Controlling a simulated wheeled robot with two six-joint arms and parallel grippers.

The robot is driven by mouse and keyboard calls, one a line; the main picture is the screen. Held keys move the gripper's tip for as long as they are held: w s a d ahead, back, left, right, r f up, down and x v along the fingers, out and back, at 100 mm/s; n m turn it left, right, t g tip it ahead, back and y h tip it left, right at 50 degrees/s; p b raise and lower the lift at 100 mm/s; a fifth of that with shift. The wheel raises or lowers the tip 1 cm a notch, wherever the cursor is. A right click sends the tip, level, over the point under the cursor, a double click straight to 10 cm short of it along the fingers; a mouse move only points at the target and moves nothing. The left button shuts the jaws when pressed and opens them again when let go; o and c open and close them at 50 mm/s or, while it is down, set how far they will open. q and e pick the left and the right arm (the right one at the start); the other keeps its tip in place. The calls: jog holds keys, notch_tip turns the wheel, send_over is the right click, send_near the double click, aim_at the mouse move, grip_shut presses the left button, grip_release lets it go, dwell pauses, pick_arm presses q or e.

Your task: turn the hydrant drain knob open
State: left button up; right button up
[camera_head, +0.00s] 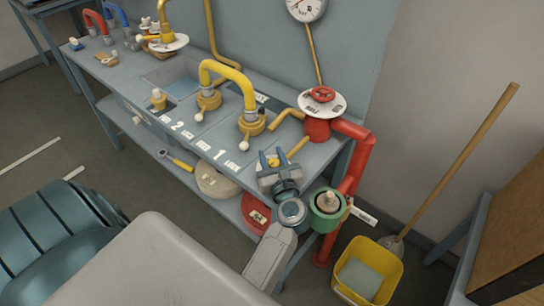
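A red hydrant pipe (356,165) stands at the right end of the grey bench. On its top is a red wheel knob (322,94) over a white marked dial (333,108). Lower down, a green round fitting (318,217) with a pale knob (326,199) sits beside the pipe. I cannot tell which of the two is the drain knob. My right gripper is out of view.
A yellow bucket (383,259) and a leaning broom (470,138) stand at right. A pressure gauge (306,8) hangs on the wall. The lower shelf holds round discs (215,181).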

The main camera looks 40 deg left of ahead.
pick_arm(q)
jog(key=o, duration=0.3)
